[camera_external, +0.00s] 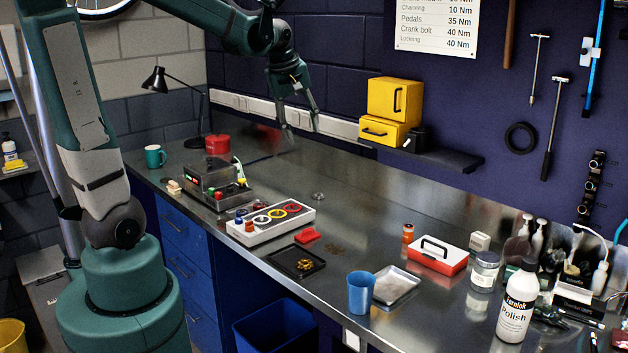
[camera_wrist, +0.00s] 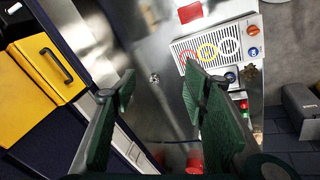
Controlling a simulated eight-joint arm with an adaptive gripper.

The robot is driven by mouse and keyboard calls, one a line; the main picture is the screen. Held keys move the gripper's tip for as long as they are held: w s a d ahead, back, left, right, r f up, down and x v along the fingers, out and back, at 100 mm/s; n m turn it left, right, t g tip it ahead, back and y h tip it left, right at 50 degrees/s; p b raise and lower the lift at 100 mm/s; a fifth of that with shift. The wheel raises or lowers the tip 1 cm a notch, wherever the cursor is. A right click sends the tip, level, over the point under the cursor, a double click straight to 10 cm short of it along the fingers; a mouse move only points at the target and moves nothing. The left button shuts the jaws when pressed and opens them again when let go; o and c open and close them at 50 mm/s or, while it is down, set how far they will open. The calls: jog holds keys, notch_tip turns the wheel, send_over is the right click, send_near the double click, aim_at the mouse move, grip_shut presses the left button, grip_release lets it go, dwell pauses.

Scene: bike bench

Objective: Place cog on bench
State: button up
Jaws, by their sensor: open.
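A small silver toothed-looking piece (camera_external: 318,196), which may be the cog, lies flat on the bare steel bench (camera_external: 372,207). It also shows between my fingers in the wrist view (camera_wrist: 155,78). A small gold piece (camera_external: 304,264) lies in a black tray (camera_external: 285,267) near the front edge; I cannot tell whether it is a cog. My gripper (camera_external: 300,126) is open, empty and well above the back of the bench, pointing down. Its two green-padded fingers stand wide apart in the wrist view (camera_wrist: 158,85).
A white panel with coloured rings (camera_external: 249,236), a dark control box (camera_external: 212,182) and a red pot (camera_external: 218,145) stand left. A blue cup (camera_external: 361,292), a metal tray (camera_external: 396,285) and bottles stand right. Yellow boxes (camera_external: 390,105) sit on a wall shelf. The back middle is clear.

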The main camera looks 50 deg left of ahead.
jog(key=s+d+f+m+t, duration=0.1)
jog(key=s+d+m, duration=0.2)
jog(key=s+m, duration=0.3)
jog(key=s+d+f+m+t, duration=0.1)
jog(key=s+d+m, duration=0.3)
jog(key=s, duration=0.9)
jog(key=m+t, duration=0.1)
jog(key=m, duration=0.2)
jog(key=shift+s+d, duration=0.25)
jog(key=shift+s, duration=0.05)
